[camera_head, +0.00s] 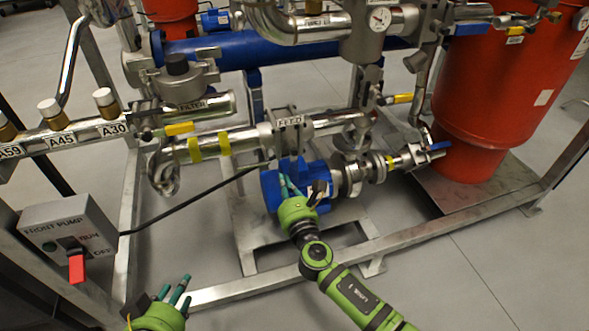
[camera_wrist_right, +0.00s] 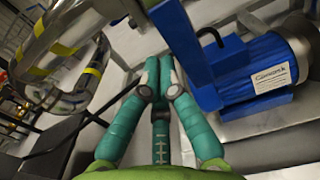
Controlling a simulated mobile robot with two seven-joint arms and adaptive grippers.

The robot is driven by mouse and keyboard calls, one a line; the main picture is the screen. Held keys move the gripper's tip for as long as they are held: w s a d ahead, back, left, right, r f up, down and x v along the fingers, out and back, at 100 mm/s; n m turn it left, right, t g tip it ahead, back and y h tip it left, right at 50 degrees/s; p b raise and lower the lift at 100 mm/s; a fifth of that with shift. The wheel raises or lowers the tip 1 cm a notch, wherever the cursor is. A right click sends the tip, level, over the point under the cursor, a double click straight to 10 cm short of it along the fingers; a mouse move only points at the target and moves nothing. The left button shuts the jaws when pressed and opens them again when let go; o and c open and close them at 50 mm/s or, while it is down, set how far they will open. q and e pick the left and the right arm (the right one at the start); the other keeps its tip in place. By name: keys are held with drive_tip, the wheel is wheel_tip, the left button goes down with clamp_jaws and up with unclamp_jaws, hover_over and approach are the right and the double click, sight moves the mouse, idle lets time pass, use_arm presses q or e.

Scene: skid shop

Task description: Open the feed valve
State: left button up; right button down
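No handle is clearly visible right at that label, so I cannot tell which part is the feed valve. My right gripper (camera_head: 287,183) is in front of the motor, below the label. In the right wrist view its teal fingers (camera_wrist_right: 160,70) come together at the tips, with nothing seen between them. The blue motor (camera_wrist_right: 255,75) is to their right there. My left gripper (camera_head: 174,290) is low at the left, fingers spread and empty.
Yellow handles (camera_head: 180,128) and (camera_head: 403,98) and a blue handle (camera_head: 440,146) sit on nearby pipes. A front pump switch box (camera_head: 70,235) with a red handle stands at left. A red tank (camera_head: 500,85) is at right. Steel frame rails (camera_head: 400,240) cross in front.

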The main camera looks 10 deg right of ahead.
drive_tip(key=shift+d, duration=0.15)
drive_tip(key=shift+w+d, duration=0.1)
drive_tip(key=shift+d, duration=0.35)
drive_tip(key=d, duration=0.2)
drive_tip(key=shift+d+f, duration=0.1)
drive_tip(key=shift+d, duration=0.25)
